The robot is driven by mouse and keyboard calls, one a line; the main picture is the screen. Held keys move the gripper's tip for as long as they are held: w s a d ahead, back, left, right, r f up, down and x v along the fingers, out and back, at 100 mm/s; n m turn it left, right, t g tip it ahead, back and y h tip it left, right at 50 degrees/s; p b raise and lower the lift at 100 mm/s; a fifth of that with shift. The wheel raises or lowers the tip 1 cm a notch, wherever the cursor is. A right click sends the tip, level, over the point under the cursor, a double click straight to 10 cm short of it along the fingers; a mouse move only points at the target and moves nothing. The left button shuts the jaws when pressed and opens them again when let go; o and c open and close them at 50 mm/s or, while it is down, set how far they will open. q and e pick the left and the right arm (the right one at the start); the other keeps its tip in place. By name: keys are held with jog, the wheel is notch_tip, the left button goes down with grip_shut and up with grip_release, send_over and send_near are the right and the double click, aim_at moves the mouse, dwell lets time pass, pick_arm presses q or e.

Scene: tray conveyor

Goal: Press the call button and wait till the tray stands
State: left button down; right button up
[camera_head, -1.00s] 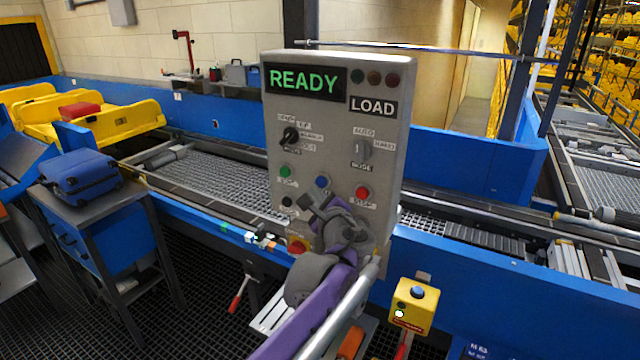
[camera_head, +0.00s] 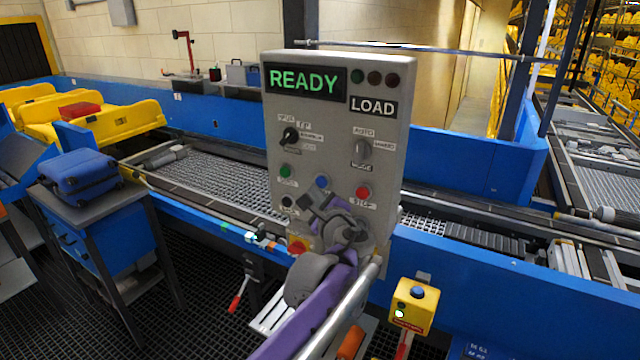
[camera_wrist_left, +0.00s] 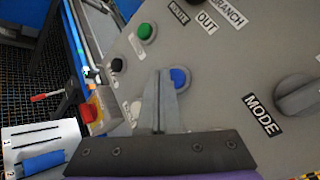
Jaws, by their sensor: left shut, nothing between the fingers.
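My left gripper (camera_head: 312,198) is shut and empty in front of the grey control panel (camera_head: 335,115). Its fingertips are just below the panel's blue button (camera_head: 322,182). In the wrist view the closed fingers (camera_wrist_left: 166,76) reach beside the blue button (camera_wrist_left: 180,77); I cannot tell whether they touch. The blue button's label is too unclear to read. The panel display (camera_head: 305,81) reads READY in green, with LOAD beside it. Yellow trays (camera_head: 120,121) stand on the conveyor at the left, one carrying a red case (camera_head: 79,111). My right gripper is not in view.
A yellow box with a blue button (camera_head: 417,293) is at lower right. A blue suitcase (camera_head: 80,178) lies on a stand. The conveyor belt (camera_head: 215,175) behind the panel is empty.

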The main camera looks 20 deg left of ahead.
pick_arm(q)
jog(key=shift+w, duration=0.1)
dwell(0.3)
jog(key=shift+w, duration=0.4)
jog(key=shift+w+d, duration=0.1)
jog(key=shift+w, duration=0.35)
dwell(0.7)
jog(key=shift+s, duration=0.1)
jog(key=shift+s+p, duration=0.3)
jog(key=shift+s, duration=0.55)
